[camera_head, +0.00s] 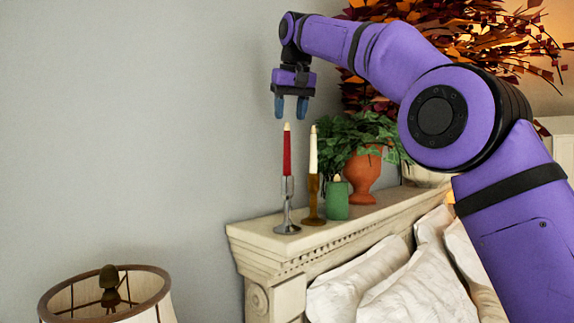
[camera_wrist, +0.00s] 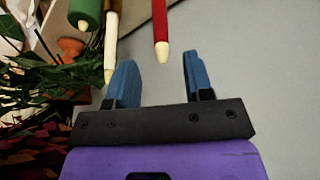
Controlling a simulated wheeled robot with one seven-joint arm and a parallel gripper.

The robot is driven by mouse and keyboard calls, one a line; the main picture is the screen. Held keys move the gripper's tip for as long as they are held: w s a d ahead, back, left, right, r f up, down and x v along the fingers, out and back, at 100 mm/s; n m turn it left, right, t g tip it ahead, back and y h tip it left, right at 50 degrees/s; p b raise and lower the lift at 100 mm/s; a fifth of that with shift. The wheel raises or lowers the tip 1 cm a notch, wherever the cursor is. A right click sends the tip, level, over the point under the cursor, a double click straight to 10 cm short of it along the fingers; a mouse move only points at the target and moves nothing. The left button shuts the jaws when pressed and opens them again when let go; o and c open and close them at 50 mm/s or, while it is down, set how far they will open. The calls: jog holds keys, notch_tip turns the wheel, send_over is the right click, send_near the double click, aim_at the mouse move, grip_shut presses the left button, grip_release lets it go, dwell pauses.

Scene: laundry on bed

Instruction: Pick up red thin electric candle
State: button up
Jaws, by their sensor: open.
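The red thin electric candle (camera_head: 287,152) stands upright in a silver candlestick (camera_head: 287,208) near the left end of the headboard ledge. My gripper (camera_head: 291,112) points down just above the candle's tip, open and empty, with its blue fingers apart. In the wrist view the red candle (camera_wrist: 160,28) comes in from the top, its pale tip in line with the space between the fingertips (camera_wrist: 158,62). The tip lies beyond the fingertips and appears untouched.
A white candle (camera_head: 313,150) in a brown holder stands close to the right. Beside it are a short green candle (camera_head: 337,199) and a leafy plant in a terracotta pot (camera_head: 363,177). Pillows (camera_head: 400,280) lie below the headboard ledge (camera_head: 270,242). A lamp (camera_head: 105,300) is at lower left.

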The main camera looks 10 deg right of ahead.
aim_at(288, 125)
jog(key=shift+x, duration=2.85)
jog(key=shift+a, duration=0.1)
grip_shut()
